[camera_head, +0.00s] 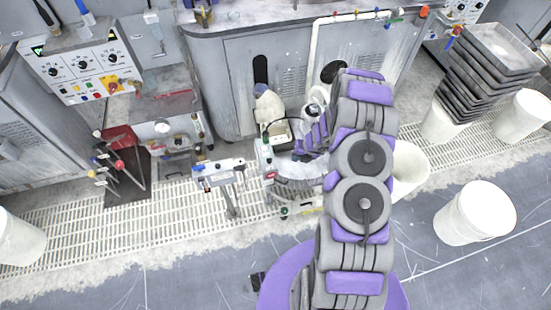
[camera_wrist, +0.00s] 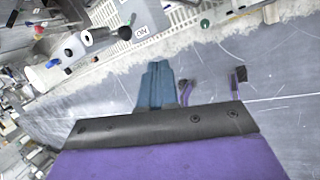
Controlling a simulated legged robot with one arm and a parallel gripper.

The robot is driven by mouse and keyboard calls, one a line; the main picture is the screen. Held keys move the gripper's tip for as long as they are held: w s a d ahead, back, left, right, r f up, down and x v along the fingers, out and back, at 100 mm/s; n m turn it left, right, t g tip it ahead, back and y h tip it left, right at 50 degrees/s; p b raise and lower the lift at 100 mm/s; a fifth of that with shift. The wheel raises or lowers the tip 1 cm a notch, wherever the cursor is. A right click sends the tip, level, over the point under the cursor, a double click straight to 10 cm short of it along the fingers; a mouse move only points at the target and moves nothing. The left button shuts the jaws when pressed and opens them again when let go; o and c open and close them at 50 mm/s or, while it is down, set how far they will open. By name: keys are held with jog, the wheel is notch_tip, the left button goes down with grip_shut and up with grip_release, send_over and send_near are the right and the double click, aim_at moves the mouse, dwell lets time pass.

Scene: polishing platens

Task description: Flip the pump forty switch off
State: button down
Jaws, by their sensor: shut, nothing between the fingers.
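I cannot make out a label that marks the pump forty switch in either view. A small grey and white box on a stand (camera_head: 220,174) with tiny controls is left of my arm in the head view. A grey box with dark lettering (camera_wrist: 140,22) is at the top of the wrist view; its text is not legible enough to name it. My gripper (camera_wrist: 158,70) shows in the wrist view with its blue-grey fingers together and empty, apart from the box. In the head view my bent arm largely hides the gripper.
A control panel with knobs and coloured buttons (camera_head: 85,68) stands at upper left. Stacked dark trays (camera_head: 480,75) and white buckets (camera_head: 475,213) are at right. A grey cabinet (camera_head: 235,75) backs the grated floor (camera_head: 80,228). Open floor lies in front.

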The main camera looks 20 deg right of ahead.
aim_at(269, 161)
jog(key=shift+a, duration=0.1)
jog(key=shift+w+a+f+b, duration=0.65)
jog(key=shift+w+a+f, duration=0.3)
jog(key=shift+f, duration=0.5)
jog(key=shift+w+a+f+b, duration=0.65)
jog(key=shift+a+f, duration=0.55)
jog(key=shift+f, duration=0.2)
jog(key=shift+w+a+f+b, duration=0.6)
jog(key=shift+w+a+f, duration=0.4)
jog(key=shift+f, duration=0.45)
jog(key=shift+a, duration=0.1)
jog(key=shift+r+p, duration=0.2)
jog(key=shift+p, duration=0.35)
